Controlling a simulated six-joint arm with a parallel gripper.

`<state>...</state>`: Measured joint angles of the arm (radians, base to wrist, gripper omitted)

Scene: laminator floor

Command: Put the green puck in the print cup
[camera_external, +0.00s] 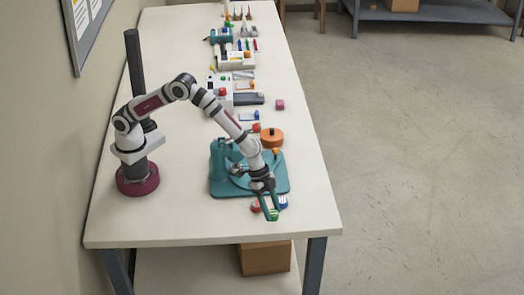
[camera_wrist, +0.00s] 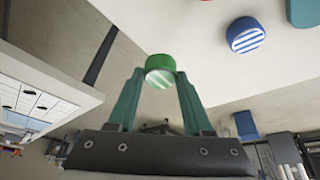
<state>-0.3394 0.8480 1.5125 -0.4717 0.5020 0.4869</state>
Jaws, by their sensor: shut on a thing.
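The green puck (camera_external: 273,215) is between the fingertips of my gripper (camera_external: 267,210), near the front right part of the table. In the wrist view the green puck (camera_wrist: 159,66) has a white striped face and sits at the tips of the teal fingers (camera_wrist: 158,82), which are shut on it. A teal machine (camera_external: 218,170) with a flat base stands just behind my gripper, partly hidden by my arm. I cannot tell for sure which part is the print cup.
A red puck (camera_external: 256,206) and a blue puck (camera_external: 283,202) lie beside my gripper; the blue puck (camera_wrist: 246,36) also shows in the wrist view. An orange round thing (camera_external: 272,137) stands behind the teal machine. Several devices line the table further back. The table's front left is clear.

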